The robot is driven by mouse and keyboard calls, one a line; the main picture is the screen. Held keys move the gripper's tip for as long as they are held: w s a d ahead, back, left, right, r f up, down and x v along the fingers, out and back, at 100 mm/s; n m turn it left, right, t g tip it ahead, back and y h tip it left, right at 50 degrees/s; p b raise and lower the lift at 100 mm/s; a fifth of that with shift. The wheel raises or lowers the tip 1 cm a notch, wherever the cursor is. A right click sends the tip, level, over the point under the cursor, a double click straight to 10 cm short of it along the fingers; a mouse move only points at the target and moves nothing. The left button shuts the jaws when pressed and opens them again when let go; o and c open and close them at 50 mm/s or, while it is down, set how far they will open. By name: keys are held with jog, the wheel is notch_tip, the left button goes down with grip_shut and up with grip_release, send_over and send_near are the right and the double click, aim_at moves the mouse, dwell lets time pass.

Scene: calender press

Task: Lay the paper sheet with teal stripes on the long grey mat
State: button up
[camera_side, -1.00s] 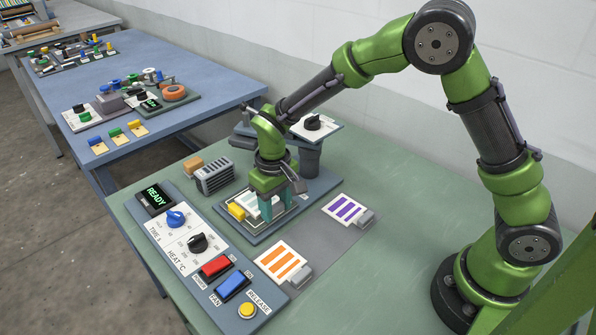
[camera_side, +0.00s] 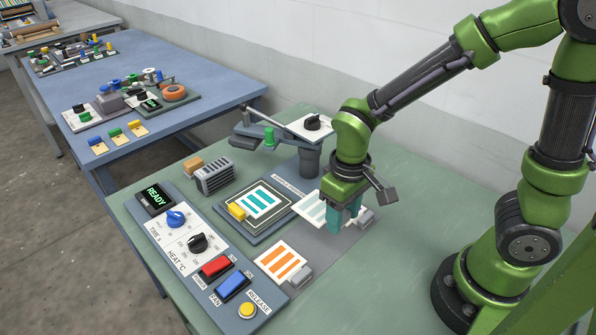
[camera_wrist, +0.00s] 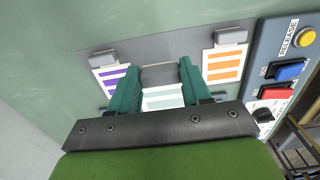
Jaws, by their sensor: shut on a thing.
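The paper sheet with pale teal stripes (camera_side: 312,208) is held in my gripper (camera_side: 342,222), over the long grey mat (camera_side: 318,243). I cannot tell whether the sheet touches the mat. In the wrist view, the teal fingers of my gripper (camera_wrist: 158,76) are shut on a grey block at the sheet's edge. The sheet's pale stripes (camera_wrist: 163,101) show between the fingers. The held sheet appears between an orange-striped sheet (camera_wrist: 223,66) and a purple-striped sheet (camera_wrist: 114,78). My gripper mostly hides the purple-striped sheet in the side view.
The press arm (camera_side: 262,132) is swung back left. A control panel (camera_side: 200,255) lies along the left. Green table at the front right is clear.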

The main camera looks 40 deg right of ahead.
send_over(337, 250)
jog(key=shift+f, duration=2.5)
jog(key=shift+s+f, duration=0.1)
jog(key=shift+f, duration=0.65)
jog(key=shift+f, duration=0.6)
dwell(0.4)
jog(key=o, duration=1.5)
